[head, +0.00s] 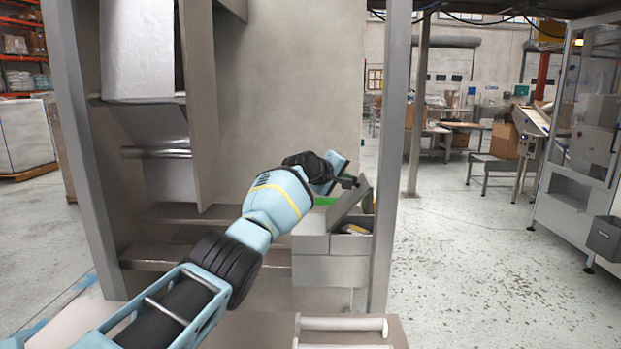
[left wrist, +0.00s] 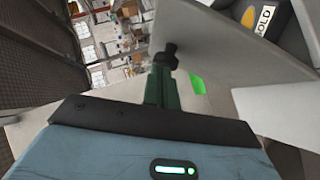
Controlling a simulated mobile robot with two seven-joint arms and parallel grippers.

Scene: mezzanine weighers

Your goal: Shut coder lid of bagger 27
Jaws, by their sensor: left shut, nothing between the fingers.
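The coder is a grey box (head: 331,268) on the bagger frame. Its grey lid (head: 349,205) stands open and tilted, with dark and yellow parts showing in the opening beside it. My left gripper (head: 352,182) is shut and empty at the lid's upper edge. In the left wrist view, its fingertips (left wrist: 169,50) lie over the lid's pale flat panel (left wrist: 222,48); I cannot tell whether they touch. No bagger number is readable. My right gripper is not in view.
A grey upright post (head: 391,150) stands just right of the coder. A tall grey panel (head: 290,100) is behind my left arm, and a shelf edge (head: 180,215) runs to its left. Open floor (head: 470,260) lies to the right.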

